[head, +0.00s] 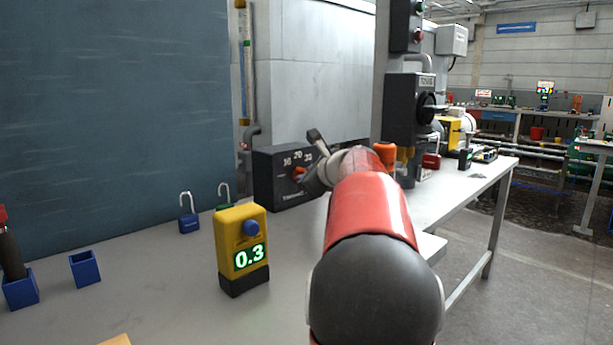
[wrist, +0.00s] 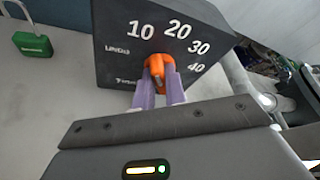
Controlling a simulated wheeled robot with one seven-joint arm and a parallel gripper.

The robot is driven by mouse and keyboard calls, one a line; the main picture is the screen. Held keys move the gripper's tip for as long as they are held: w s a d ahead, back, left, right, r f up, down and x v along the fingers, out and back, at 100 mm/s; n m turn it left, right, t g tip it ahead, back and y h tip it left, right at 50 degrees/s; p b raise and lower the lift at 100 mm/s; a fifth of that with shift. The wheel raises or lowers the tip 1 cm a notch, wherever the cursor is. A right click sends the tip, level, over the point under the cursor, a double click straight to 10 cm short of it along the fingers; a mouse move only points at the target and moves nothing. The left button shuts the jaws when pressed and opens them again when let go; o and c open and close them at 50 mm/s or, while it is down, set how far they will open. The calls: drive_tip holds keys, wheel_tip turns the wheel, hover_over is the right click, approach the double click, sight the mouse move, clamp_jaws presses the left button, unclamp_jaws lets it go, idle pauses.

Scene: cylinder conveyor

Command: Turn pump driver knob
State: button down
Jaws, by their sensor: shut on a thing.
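The pump driver is a dark box (head: 268,178) on the bench against the wall. White numbers 10, 20, 30 and 40 show on its front. The box fills the upper part of the wrist view (wrist: 112,62). Its orange knob (wrist: 158,62) sits below the numbers, and part of it also shows in the head view (head: 299,172). My gripper (wrist: 159,80) is shut on the knob, with one purple finger on each side. The fingers hide the knob's lower part. I cannot tell exactly which number the knob points at.
A yellow meter (head: 240,243) reading 0.3 stands on the bench (head: 180,275) left of my arm. Blue (head: 188,214) and green (wrist: 32,44) padlocks stand between it and the wall. Small blue cups (head: 85,269) are at the left. A dark switch box (head: 405,110) rises behind my arm.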

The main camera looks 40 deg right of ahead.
drive_tip(key=c, duration=1.4)
unclamp_jaws()
drive_tip(key=shift+c, duration=0.2)
drive_tip(key=v, duration=0.7)
drive_tip(key=shift+s+b, duration=0.2)
drive_tip(key=shift+b, duration=0.15)
